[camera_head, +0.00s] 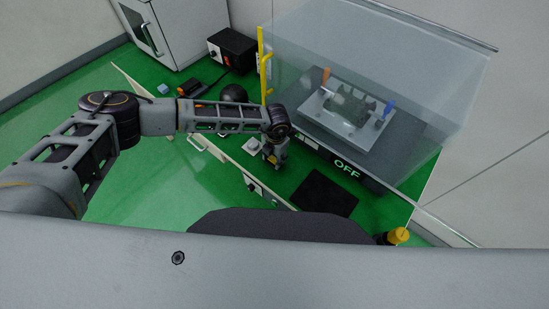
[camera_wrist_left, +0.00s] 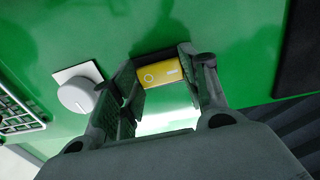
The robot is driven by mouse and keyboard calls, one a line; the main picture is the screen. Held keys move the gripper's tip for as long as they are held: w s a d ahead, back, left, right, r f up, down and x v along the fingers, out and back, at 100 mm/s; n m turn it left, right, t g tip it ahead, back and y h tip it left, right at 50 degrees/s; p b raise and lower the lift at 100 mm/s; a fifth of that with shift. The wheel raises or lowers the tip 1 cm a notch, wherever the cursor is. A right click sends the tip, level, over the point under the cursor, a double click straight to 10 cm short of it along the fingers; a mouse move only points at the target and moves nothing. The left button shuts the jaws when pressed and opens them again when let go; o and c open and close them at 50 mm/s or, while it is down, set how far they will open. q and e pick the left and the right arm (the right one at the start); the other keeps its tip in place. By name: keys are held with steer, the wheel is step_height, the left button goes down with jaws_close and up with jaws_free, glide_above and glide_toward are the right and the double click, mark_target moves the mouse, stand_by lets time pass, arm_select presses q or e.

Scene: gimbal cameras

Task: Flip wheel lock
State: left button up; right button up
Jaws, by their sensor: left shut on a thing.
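A yellow rocker switch (camera_wrist_left: 160,74) with a circle mark and a line mark sits in a dark housing on the green surface. In the left wrist view my left gripper (camera_wrist_left: 157,66) has one finger on each side of it and is shut on it. In the head view my left gripper (camera_head: 271,158) reaches down to the front part of the green bench, left of the enclosure. The fingers partly hide the switch. No label in view names a wheel lock. My right gripper is not in view.
A white knob (camera_wrist_left: 78,95) on a square plate stands left of the switch, near a grille (camera_wrist_left: 16,115). A transparent enclosure (camera_head: 400,60) marked OFF covers a fixture (camera_head: 345,112). A black pad (camera_head: 323,193) lies right of the gripper; a yellow-capped object (camera_head: 398,236) stands at the edge.

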mark_target(275, 160)
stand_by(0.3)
arm_select(q)
steer(key=o, duration=1)
step_height(275, 160, up, 12)
stand_by(0.3)
steer(key=shift+s+d, duration=0.1)
